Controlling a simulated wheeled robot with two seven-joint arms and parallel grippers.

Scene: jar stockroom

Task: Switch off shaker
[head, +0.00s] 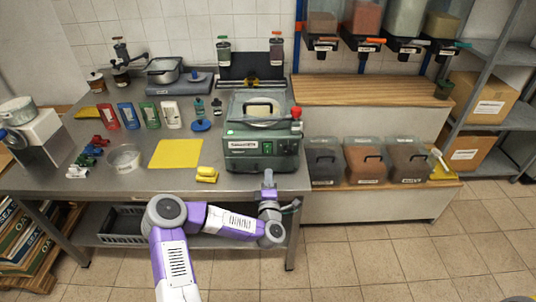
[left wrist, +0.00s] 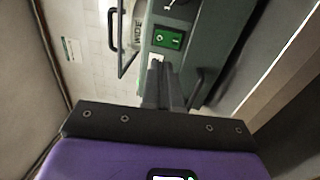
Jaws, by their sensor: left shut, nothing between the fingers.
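The shaker (head: 255,160) is a dark green machine with a clear lid at the front right of the steel table. Its green power switch (head: 267,148) is on the front panel. In the left wrist view the switch (left wrist: 167,38) shows large and bright green, just beyond the fingertips. My left gripper (head: 268,174) is shut and empty, in front of and below the switch. Its fingers (left wrist: 158,66) point at the panel near the switch; whether they touch it I cannot tell. My right gripper is not in view.
A red knob (head: 296,113) sits at the shaker's right corner. Yellow blocks (head: 206,175) and a yellow mat (head: 176,153) lie left of it. Lidded bins (head: 367,160) stand on the bench to the right. A black handle (left wrist: 197,86) is close to my fingers.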

